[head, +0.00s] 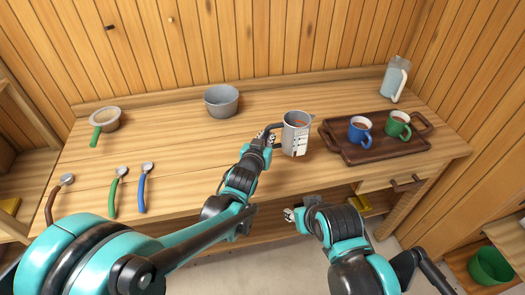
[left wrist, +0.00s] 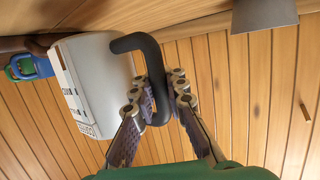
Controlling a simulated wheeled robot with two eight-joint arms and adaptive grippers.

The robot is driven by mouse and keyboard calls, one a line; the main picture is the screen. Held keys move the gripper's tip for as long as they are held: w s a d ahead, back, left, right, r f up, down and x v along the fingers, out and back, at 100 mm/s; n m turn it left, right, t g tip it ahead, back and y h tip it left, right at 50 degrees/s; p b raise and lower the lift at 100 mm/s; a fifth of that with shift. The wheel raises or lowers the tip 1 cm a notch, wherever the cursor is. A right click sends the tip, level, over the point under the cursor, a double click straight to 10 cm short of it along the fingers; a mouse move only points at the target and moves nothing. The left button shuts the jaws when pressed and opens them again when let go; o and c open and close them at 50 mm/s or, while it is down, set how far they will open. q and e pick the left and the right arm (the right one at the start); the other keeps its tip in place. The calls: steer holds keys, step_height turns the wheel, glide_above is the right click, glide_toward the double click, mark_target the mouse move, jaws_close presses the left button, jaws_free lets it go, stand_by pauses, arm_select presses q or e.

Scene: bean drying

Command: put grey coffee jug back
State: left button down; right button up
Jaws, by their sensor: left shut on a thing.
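My right gripper (head: 290,214) is in front of the counter's edge, low and apart from the jug. Its fingers are too small to read.
A brown tray (head: 345,152) holds a blue mug (head: 359,130) and a green mug (head: 398,125). A pale jug (head: 393,80) stands behind it. A grey bowl (head: 221,103) is at the back. A strainer (head: 104,120) and several scoops lie left. Counter between bowl and scoops is clear.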

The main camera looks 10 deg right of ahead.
arm_select(q)
steer(key=f+b, duration=0.1)
steer(key=a+f, duration=0.1)
steer(key=f, duration=0.1)
steer(key=w+f+b, duration=0.1)
steer(key=f, duration=0.1)
steer(key=shift+a+f+b, duration=0.15)
steer(key=shift+a+b, duration=0.2)
steer(key=shift+a, duration=0.05)
steer(key=shift+s, duration=0.1)
steer(key=c, duration=1.6)
jaws_free()
steer(key=shift+o, duration=0.2)
